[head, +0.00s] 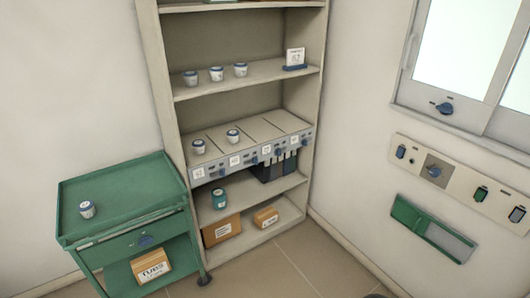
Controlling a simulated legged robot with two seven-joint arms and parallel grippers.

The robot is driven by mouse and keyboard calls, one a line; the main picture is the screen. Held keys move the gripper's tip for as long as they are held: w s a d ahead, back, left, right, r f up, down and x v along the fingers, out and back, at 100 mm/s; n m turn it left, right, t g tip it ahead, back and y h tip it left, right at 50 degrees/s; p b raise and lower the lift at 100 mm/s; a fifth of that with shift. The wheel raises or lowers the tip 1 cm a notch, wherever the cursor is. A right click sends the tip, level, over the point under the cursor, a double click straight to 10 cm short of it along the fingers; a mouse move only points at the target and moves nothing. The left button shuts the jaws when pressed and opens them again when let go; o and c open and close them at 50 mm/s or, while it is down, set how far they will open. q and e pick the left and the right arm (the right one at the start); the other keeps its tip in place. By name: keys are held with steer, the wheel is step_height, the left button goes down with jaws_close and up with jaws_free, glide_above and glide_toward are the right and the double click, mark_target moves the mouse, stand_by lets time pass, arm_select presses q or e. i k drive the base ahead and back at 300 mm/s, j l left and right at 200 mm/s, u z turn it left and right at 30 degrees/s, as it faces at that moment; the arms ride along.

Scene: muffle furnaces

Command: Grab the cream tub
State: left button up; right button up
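Several small pale tubs with blue bands or lids are in the head view. One pale tub (87,209) stands alone on the green cart's top. Three more stand in a row on the upper shelf: a left tub (190,78), a middle tub (217,74) and a right tub (240,70). Two others, a left one (198,147) and a right one (233,136), stand on the slotted grey unit. A teal tub (219,199) stands on a lower shelf. I cannot tell which is the cream tub. Neither of my grippers is in view.
The green cart (120,180) stands left of the beige shelf unit (170,100). A box marked TUBS (151,267) is on its lower level. Cardboard boxes (222,230) sit on the bottom shelf. A green wall holder (432,228) is at right. Floor (290,265) in front is clear.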

mark_target(86, 208)
steer(key=u, duration=1.25)
